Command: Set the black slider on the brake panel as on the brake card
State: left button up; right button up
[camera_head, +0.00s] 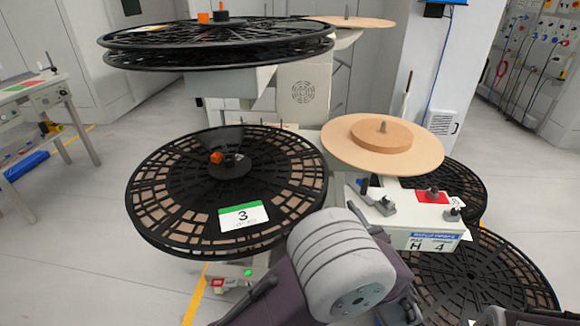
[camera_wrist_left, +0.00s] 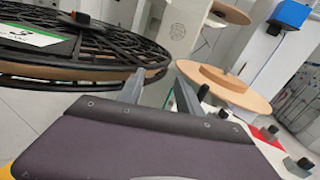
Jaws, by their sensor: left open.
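A white panel (camera_head: 408,207) with black knobs or sliders stands right of centre, under a tan disc. One black slider-like piece (camera_head: 384,205) sits at its left, another (camera_head: 453,214) at its right, beside a red patch (camera_head: 433,196). Their exact settings are too small to read. A card (camera_head: 434,242) with a blue header and "H 4" is on the panel's front; I cannot tell if it is the brake card. My left gripper (camera_wrist_left: 158,92) is open and empty in the left wrist view, with the panel (camera_wrist_left: 268,150) to its right. In the head view my arm hides its fingers.
A black reel (camera_head: 150,195) with card "3" (camera_head: 243,216) stands close left. Another big reel (camera_head: 215,45) is above it. A tan disc (camera_head: 340,150) overhangs behind the panel; a black reel (camera_head: 480,270) lies low right. A small box with a green light (camera_head: 247,272) is below.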

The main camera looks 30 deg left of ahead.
pick_arm(q)
jog(key=s+a+r+n+g+p, duration=0.1)
jog(key=a+r+g+p, duration=0.1)
jog(key=a+r, duration=0.1)
jog(key=s+a+r+n+g+y+p, duration=0.1)
jog(key=a+r+n+p, duration=0.1)
jog(key=a+p, duration=0.1)
jog(key=s+a+r+n+g+y+p, duration=0.1)
jog(key=s+a+r+g+p, duration=0.1)
jog(key=a, duration=0.3)
jog(key=shift+a+r+n+g+p, duration=0.15)
jog(key=shift+r+n+p, duration=0.05)
jog(key=shift+r+p, duration=0.2)
jog(key=shift+a+r+n+g+p, duration=0.15)
jog(key=shift+r+n+p, duration=0.1)
jog(key=shift+r, duration=0.15)
jog(key=shift+s+a+g+y, duration=0.2)
jog(key=shift+a+g+y, duration=0.05)
jog(key=shift+g+y, duration=0.05)
jog(key=shift+n, duration=0.25)
